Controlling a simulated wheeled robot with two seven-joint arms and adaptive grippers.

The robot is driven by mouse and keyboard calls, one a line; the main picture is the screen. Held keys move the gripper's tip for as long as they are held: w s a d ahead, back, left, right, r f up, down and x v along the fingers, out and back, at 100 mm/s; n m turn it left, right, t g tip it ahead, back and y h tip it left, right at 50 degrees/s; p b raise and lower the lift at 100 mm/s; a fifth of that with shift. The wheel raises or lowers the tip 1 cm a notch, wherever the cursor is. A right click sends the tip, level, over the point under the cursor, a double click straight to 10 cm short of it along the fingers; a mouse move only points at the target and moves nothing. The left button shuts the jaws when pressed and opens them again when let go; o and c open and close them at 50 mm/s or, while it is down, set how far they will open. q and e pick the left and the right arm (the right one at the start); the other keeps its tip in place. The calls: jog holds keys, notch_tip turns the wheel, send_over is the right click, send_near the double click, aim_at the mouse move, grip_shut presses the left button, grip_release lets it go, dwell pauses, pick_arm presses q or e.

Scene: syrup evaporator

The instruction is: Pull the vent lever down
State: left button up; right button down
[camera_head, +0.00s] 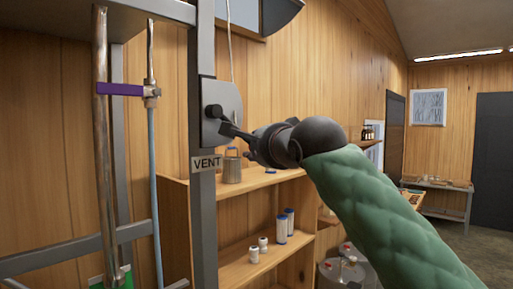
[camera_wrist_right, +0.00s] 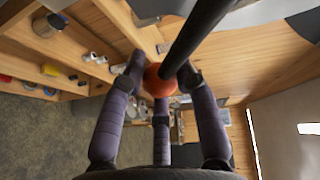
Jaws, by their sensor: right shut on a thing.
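The vent lever is a dark rod (camera_head: 228,129) on a grey bracket plate (camera_head: 229,105), fixed to a grey metal post above a VENT label (camera_head: 206,163). In the head view the rod slopes slightly down to the right from its black pivot. My right gripper (camera_head: 250,140), on a green-sleeved arm, is at the rod's outer end and hides the knob. In the right wrist view the black rod (camera_wrist_right: 198,35) ends in an orange-red ball knob (camera_wrist_right: 158,84). My right gripper (camera_wrist_right: 160,90) has its purple-grey fingers shut around this knob. My left gripper is not in view.
Behind the post, a wooden shelf (camera_head: 262,262) holds a metal pot (camera_head: 232,170) and several white containers. Metal pipes and a purple-handled valve (camera_head: 120,89) stand left of the post. Steel cans (camera_head: 345,268) stand below. Open floor lies at the far right.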

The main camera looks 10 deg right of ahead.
jog(key=c, duration=0.9)
grip_release()
jog(key=shift+a, duration=0.1)
jog(key=shift+s, duration=0.1)
jog(key=v, duration=1.1)
jog(key=shift+s, duration=0.35)
